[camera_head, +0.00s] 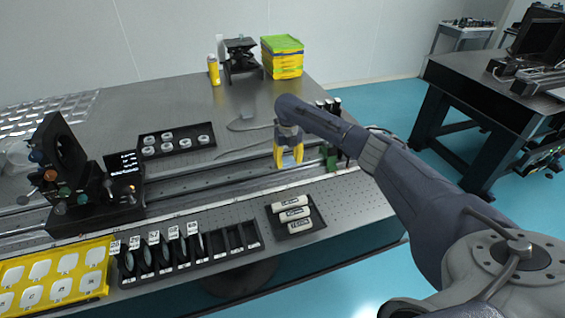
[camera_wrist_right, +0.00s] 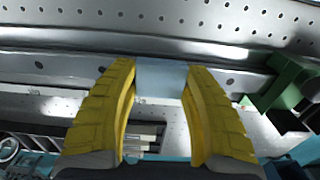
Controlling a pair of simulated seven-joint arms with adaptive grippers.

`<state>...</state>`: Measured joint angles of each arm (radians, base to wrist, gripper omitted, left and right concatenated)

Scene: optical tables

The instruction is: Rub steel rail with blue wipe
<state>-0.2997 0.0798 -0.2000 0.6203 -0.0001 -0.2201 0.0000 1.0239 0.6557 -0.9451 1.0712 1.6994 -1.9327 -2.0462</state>
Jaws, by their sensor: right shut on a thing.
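The steel rail (camera_head: 215,184) runs lengthwise across the optical table in the head view. In the wrist view the rail (camera_wrist_right: 52,68) crosses behind the fingertips. My right gripper (camera_head: 289,161) is over the rail, towards its right part. In the wrist view its yellow fingers (camera_wrist_right: 160,82) are shut on the pale blue wipe (camera_wrist_right: 161,77), which spans the gap between them. The wipe is at the rail; I cannot tell whether it touches the metal. My left gripper is not in view.
A dark optical mount (camera_head: 65,160) stands on the rail at the left. A green block (camera_head: 332,160) is close to the right of my gripper. In front are a tray of white rolls (camera_head: 300,231), a black slotted rack (camera_head: 190,262) and a yellow tray (camera_head: 100,285). A ring tray (camera_head: 176,152) lies behind.

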